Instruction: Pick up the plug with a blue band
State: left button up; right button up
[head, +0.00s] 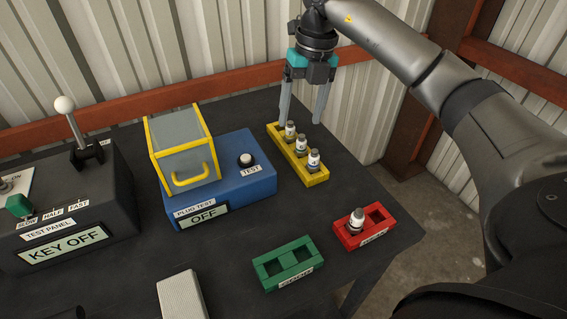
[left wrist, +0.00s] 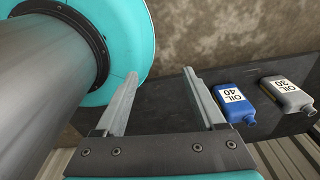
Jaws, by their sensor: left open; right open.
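A yellow rack (head: 318,181) at the back right of the dark table holds three upright plugs. The nearest plug (head: 313,161) seems to show a blue band. The middle plug (head: 301,147) and farthest plug (head: 290,130) have bands too small to tell clearly. My right gripper (head: 301,117) points down, open and empty, with its fingers to either side of the rack's far end, above or behind the farthest plug; it does not visibly touch any plug. My left gripper (left wrist: 160,75) is open and empty in the left wrist view, away from the plugs.
A red tray (head: 378,236) holds one plug (head: 357,220); a green tray (head: 290,265) is empty. A blue plug tester (head: 240,189) reading OFF and a test panel (head: 75,237) reading KEY OFF stand left. Blue (left wrist: 236,105) and grey (left wrist: 288,95) oil bottles show in the left wrist view.

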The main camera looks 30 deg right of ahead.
aim_at(315, 150)
jog(key=shift+m+g+h, duration=0.3)
jog(key=shift+m+h, duration=0.2)
jog(key=shift+h, duration=0.1)
jog(key=d+f, duration=0.1)
jog(key=f, duration=0.1)
jog(key=d+f+b, duration=0.1)
jog(key=f, duration=0.2)
jog(key=s+d+f, duration=0.1)
jog(key=f, duration=0.1)
jog(key=shift+d+f+b, duration=0.3)
jog(key=shift+d+f, duration=0.05)
jog(key=shift+d, duration=0.05)
jog(key=shift+w+f+b, duration=0.15)
jog(key=shift+f+b, duration=0.3)
jog(key=shift+f, duration=2.65)
pick_arm(q)
jog(key=f, duration=0.3)
jog(key=shift+s+a, duration=0.15)
jog(key=shift+s, duration=0.25)
pick_arm(e)
jog(key=shift+d, duration=0.1)
grip_shut()
